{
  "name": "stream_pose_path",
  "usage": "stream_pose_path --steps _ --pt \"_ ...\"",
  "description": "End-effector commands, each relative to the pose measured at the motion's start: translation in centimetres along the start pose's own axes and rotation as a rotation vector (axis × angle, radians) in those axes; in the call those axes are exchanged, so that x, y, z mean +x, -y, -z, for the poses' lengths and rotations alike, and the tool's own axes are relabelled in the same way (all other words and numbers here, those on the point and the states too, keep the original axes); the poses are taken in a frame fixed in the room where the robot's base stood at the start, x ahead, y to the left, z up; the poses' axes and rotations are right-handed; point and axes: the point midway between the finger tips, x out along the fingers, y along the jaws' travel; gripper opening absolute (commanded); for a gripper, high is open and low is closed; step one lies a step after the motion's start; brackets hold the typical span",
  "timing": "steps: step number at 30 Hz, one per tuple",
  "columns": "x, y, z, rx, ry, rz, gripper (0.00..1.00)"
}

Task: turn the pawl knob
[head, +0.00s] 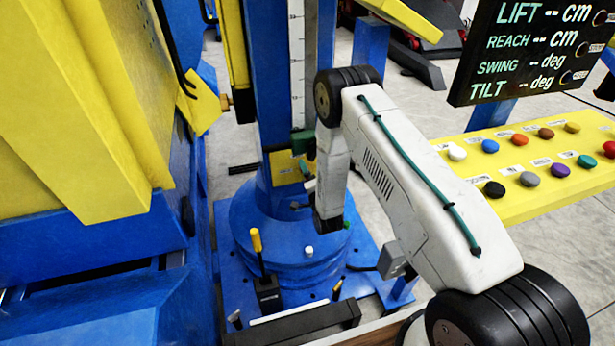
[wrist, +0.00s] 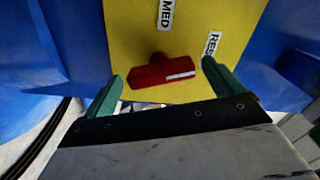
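The pawl knob (wrist: 150,76) is a red bar-shaped handle with a white mark on its right part. It sits on a yellow plate (wrist: 130,30), lying nearly level and slightly tilted in the wrist view. Labels reading "MED" and "RES", both partly cut off, are above it and to its right. My gripper (wrist: 163,71) is open, with one green finger off each end of the knob; I see gaps, so it is not gripping it. In the head view my gripper (head: 304,144) is by the yellow plate (head: 285,168) on the blue column; the knob cannot be made out there.
The blue column (head: 269,100) stands on a round blue base (head: 262,222). A yellow-tipped lever (head: 256,241) rises at the front. A yellow button panel (head: 515,205) and a dark display (head: 520,60) are at right. Large yellow and blue machine parts fill the left.

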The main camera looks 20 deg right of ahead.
Motion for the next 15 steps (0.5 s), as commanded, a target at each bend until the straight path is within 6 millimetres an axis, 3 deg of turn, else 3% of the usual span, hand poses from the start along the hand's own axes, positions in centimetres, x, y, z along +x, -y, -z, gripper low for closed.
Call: stream_pose_path --steps 8,15 --pt "-0.3 0.1 -0.1 -0.001 0.002 0.001 0.93" --pt "-3.9 0.0 -0.1 -0.001 0.003 -0.002 0.93"
